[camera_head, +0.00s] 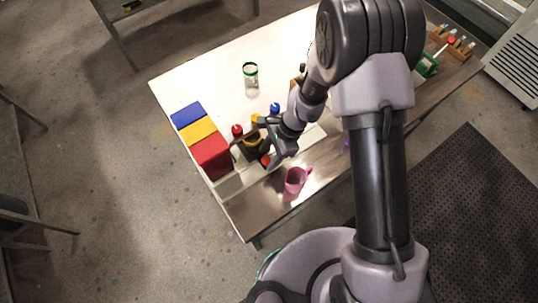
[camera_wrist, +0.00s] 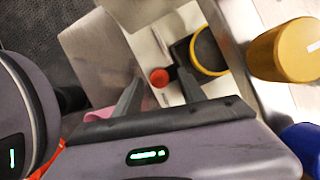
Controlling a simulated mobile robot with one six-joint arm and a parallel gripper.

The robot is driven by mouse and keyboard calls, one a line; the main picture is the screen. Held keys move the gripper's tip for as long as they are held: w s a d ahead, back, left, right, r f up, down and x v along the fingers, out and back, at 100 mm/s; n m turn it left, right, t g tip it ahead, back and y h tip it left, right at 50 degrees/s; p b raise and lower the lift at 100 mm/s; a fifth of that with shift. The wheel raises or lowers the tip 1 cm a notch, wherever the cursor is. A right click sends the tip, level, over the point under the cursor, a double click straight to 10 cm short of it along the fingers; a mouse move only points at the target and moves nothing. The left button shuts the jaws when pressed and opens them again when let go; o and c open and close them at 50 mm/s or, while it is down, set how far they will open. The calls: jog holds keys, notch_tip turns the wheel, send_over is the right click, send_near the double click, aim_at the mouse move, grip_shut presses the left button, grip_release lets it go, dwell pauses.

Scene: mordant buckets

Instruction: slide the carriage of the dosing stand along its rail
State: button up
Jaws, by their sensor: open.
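The dosing stand is a pale rail (camera_head: 310,137) on the table with a dark carriage (camera_head: 250,153) near its left end. The carriage has a yellow-ringed round holder, also visible in the wrist view (camera_wrist: 208,50), and a red knob (camera_wrist: 159,77) on a short dark arm. My gripper (camera_head: 253,157) is open over the carriage, its fingers pointing down-left. In the wrist view its fingertips (camera_wrist: 160,82) appear on either side of the red knob, with a gap to each. I cannot tell whether they reach down to its height. My fingers partly cover the carriage in the head view.
Blue, yellow and red blocks (camera_head: 198,132) stand left of the stand. Red-, yellow- and blue-topped containers (camera_head: 275,108) line its far side. A pink mug (camera_head: 295,180) stands near the front edge. A green-rimmed glass jar (camera_head: 251,76) is farther back, with clear tabletop around it.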

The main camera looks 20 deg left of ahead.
jog(key=shift+c, duration=0.2)
grip_shut()
jog(key=shift+a, duration=0.1)
dwell(1.2)
